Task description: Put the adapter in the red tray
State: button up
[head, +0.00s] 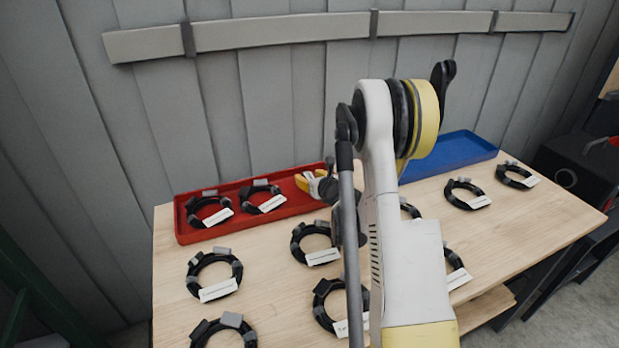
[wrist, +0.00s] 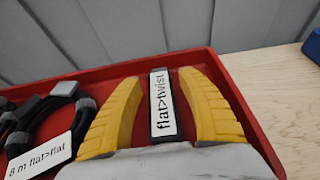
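The adapter (wrist: 165,105) is a small dark stick with a white label reading "flat>twist". In the wrist view it lies between the two yellow fingers of my gripper (wrist: 160,85), over the right part of the red tray (wrist: 110,73). Red shows between the fingers and the adapter, so my gripper looks open around it. In the head view my gripper (head: 312,183) is low at the red tray's (head: 232,228) right end, partly hidden by my arm. The adapter is too small to make out clearly there.
Two labelled black cable coils (head: 209,209) (head: 262,196) lie in the red tray's left part. A blue tray (head: 465,155) stands at the back right. Several more coils are spread over the wooden table (head: 262,255). A grey wall (head: 270,90) with a rail rises close behind.

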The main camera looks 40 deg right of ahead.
jog(key=shift+r, duration=0.1)
jog(key=shift+r, duration=0.35)
jog(key=p+v, duration=0.1)
jog(key=v, duration=1)
jog(key=shift+s+a+p, duration=0.1)
jog(key=shift+s+p, duration=0.05)
jog(key=shift+p, duration=0.2)
jog(key=shift+s+a+r, duration=0.15)
jog(key=shift+r, duration=0.05)
jog(key=s+a+r+n+g+y, duration=0.15)
jog(key=a+r+n, duration=0.25)
jog(key=a+n, duration=0.5)
jog(key=s+a+r+n+g+y, duration=0.15)
jog(key=a+r+n, duration=0.35)
jog(key=a+n, duration=0.5)
jog(key=s+a+r+n+g, duration=0.1)
jog(key=s+a+n, duration=0.4)
jog(key=s+n, duration=0.4)
jog(key=s+a+r+n+g, duration=0.1)
jog(key=s+a+n+g, duration=0.1)
jog(key=s+a+n, duration=0.3)
jog(key=s+n, duration=0.4)
jog(key=n, duration=0.1)
jog(key=shift+a+n, duration=0.35)
jog(key=shift+n, duration=0.05)
